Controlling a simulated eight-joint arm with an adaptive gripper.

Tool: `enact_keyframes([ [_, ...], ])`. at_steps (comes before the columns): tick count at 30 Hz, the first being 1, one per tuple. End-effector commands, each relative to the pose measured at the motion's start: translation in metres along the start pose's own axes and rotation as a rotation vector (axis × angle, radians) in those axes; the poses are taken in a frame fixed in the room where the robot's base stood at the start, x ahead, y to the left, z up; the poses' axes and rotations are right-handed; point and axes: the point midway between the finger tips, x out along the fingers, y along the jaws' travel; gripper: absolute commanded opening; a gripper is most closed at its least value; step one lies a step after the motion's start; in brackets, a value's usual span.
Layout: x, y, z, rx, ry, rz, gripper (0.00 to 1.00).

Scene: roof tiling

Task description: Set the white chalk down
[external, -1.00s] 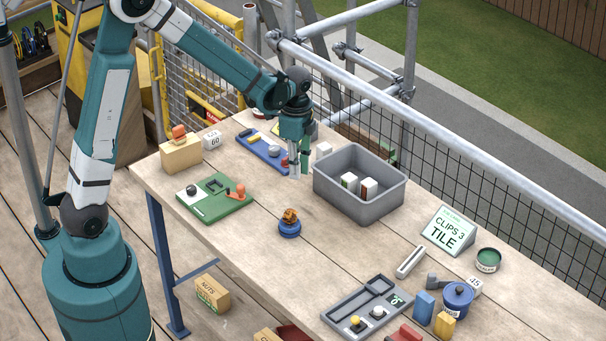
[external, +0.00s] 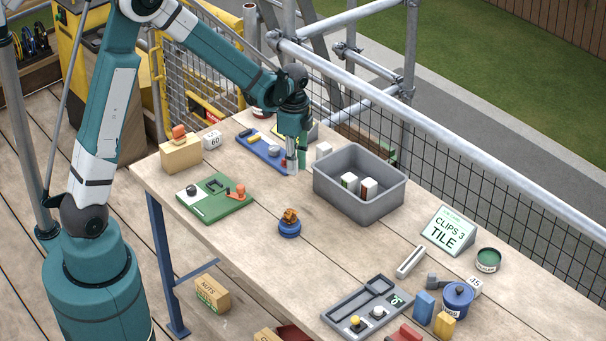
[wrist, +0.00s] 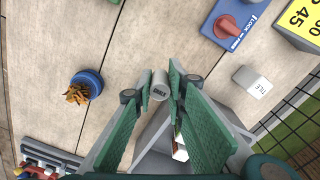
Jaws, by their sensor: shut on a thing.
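The white chalk (wrist: 160,86) is a pale, short cylinder with dark lettering on its end, seen nearly end-on in the wrist view. My gripper (wrist: 159,82) is shut on it, with one green finger on either side. In the external view my gripper (external: 293,158) points down over the table, between the blue board and the grey bin. The chalk is partly hidden by the fingers there. I cannot tell whether its lower end touches the table.
A grey bin (external: 345,199) with small blocks inside stands close on the right. A blue board (external: 257,150) with a red knob (wrist: 227,25) lies on the left. A white block (wrist: 252,82) stands near. The wood in front is clear up to a blue pot (external: 289,230).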

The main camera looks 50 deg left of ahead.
Motion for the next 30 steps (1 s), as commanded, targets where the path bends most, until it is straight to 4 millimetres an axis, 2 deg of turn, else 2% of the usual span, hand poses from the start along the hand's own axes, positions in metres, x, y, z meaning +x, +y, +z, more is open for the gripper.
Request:
enact_keyframes([
  [6,0.030,0.000,0.000,0.000,0.000,0.000,0.06],
  [10,0.042,0.000,0.000,0.000,0.000,0.000,0.06],
  [24,0.048,0.000,0.000,0.000,0.000,0.000,0.06],
  [30,0.063,0.000,0.000,0.000,0.000,0.000,0.06],
])
